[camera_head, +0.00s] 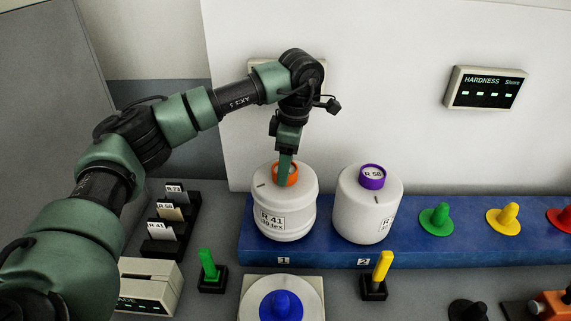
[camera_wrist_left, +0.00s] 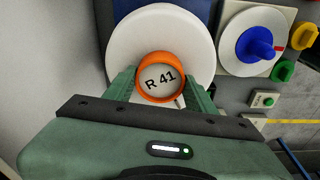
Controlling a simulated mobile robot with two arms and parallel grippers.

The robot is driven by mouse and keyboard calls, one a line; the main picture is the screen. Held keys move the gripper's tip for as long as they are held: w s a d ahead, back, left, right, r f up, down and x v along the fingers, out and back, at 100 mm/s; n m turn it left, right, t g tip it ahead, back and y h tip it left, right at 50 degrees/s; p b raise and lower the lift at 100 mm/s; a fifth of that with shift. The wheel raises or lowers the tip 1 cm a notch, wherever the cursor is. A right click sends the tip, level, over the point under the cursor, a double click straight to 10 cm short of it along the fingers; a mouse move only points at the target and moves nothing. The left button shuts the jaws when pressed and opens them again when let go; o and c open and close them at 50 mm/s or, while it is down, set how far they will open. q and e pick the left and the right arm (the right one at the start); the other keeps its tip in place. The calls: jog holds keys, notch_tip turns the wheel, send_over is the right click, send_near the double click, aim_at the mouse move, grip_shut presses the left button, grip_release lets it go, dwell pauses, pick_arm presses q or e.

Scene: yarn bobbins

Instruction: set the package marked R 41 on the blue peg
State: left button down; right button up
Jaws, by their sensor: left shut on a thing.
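The package marked R 41 (camera_head: 284,210) is a white bobbin with an orange top, at position 1 on the blue rack. It also shows from above in the left wrist view (camera_wrist_left: 205,45). My left gripper (camera_head: 286,172) comes down from above and is shut on its orange top, one finger on each side. The package is upright; I cannot tell whether it rests on the rack or is just clear of it. The blue peg (camera_head: 281,304) stands on a round white plate in front of the rack. It also shows in the left wrist view (camera_wrist_left: 256,43). My right gripper is not in view.
A white package marked R 58 (camera_head: 368,205) with a purple top stands close at the right. Green (camera_head: 436,218) and yellow (camera_head: 504,218) pegs stand bare on the blue rack (camera_head: 420,255). A green lever (camera_head: 208,265) and a yellow lever (camera_head: 382,267) flank the blue peg's plate.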

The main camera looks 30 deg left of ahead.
pick_arm(q)
jog(key=shift+f, duration=0.15)
dwell(0.3)
jog(key=c, duration=0.6)
grip_release()
jog(key=shift+o, duration=0.9)
jog(key=shift+d, duration=0.1)
jog(key=shift+s+f, duration=0.1)
jog(key=r, duration=0.2)
jog(key=r+b, duration=0.1)
jog(key=r, duration=0.1)
jog(key=r+b, duration=0.1)
jog(key=r, duration=0.2)
jog(key=shift+d, duration=0.4)
jog(key=shift+r, duration=0.55)
jog(key=shift+f, duration=0.1)
